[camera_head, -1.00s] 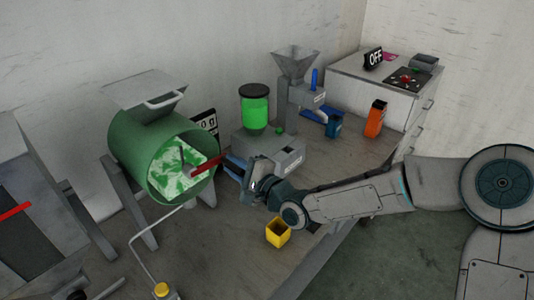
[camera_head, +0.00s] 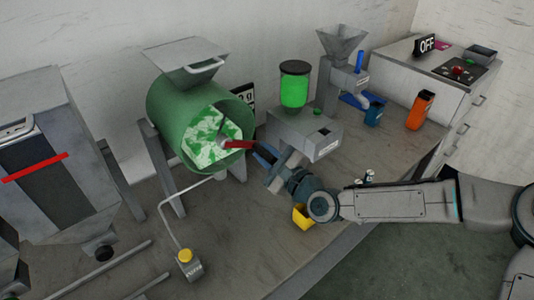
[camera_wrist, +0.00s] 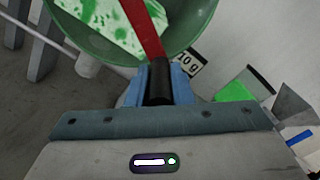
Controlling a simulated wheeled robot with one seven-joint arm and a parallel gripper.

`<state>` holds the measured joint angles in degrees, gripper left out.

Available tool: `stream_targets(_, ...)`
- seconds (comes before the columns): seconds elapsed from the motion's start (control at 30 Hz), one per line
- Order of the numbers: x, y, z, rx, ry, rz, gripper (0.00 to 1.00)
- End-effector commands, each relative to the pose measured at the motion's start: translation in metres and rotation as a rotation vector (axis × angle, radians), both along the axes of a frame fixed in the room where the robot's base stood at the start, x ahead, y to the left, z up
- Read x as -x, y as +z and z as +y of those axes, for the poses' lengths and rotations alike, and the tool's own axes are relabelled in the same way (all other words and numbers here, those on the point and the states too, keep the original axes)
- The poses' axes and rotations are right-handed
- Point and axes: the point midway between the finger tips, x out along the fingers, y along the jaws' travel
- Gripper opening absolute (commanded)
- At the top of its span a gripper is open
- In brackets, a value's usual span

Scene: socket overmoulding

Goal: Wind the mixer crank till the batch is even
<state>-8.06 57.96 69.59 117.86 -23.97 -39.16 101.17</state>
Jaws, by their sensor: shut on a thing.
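The mixer is a green drum (camera_head: 172,105) on grey legs, its open mouth facing my arm. The batch (camera_head: 203,137) inside is patchy white and green; it also shows in the wrist view (camera_wrist: 105,18). The red crank arm (camera_head: 238,144) points right from the hub, about level in the head view. My gripper (camera_head: 263,154) is at the crank's outer end. In the wrist view its blue fingers (camera_wrist: 160,85) are shut on the black crank handle (camera_wrist: 160,80), one on each side. The handle is mostly hidden in the head view.
A grey dosing unit (camera_head: 305,132) with a green jar (camera_head: 294,86) stands right of the drum. A display (camera_head: 243,97) stands behind. A yellow cup (camera_head: 303,217) sits below my wrist. A bent rod with a yellow-topped block (camera_head: 186,257) stands in front. The hopper machine (camera_head: 340,75) is farther back.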

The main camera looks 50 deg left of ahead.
Motion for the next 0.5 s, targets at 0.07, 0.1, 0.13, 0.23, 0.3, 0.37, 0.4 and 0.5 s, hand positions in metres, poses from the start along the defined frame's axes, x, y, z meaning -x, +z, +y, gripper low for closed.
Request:
stream_targets(0.07, 0.0012, 0.0016, 0.0005, -0.002, 0.002, 0.000, 0.00)
stream_targets(0.1, 0.0010, 0.0016, 0.0005, -0.002, 0.002, 0.000, 0.00)
stream_targets(0.13, 0.0009, 0.0016, 0.0005, -0.002, 0.002, 0.000, 0.00)
stream_targets(0.23, 0.0006, 0.0017, 0.0005, -0.002, 0.001, 0.000, 0.23)
stream_targets(0.3, 0.0003, 0.0016, 0.0004, -0.002, 0.001, 0.000, 0.41)
stream_targets(0.37, -0.0002, 0.0014, 0.0002, -0.002, -0.001, 0.000, 0.41)
stream_targets(0.4, -0.0005, 0.0013, 0.0001, -0.001, -0.001, 0.000, 0.41)
stream_targets(0.5, -0.0013, 0.0009, -0.0003, -0.001, -0.003, -0.001, 0.41)
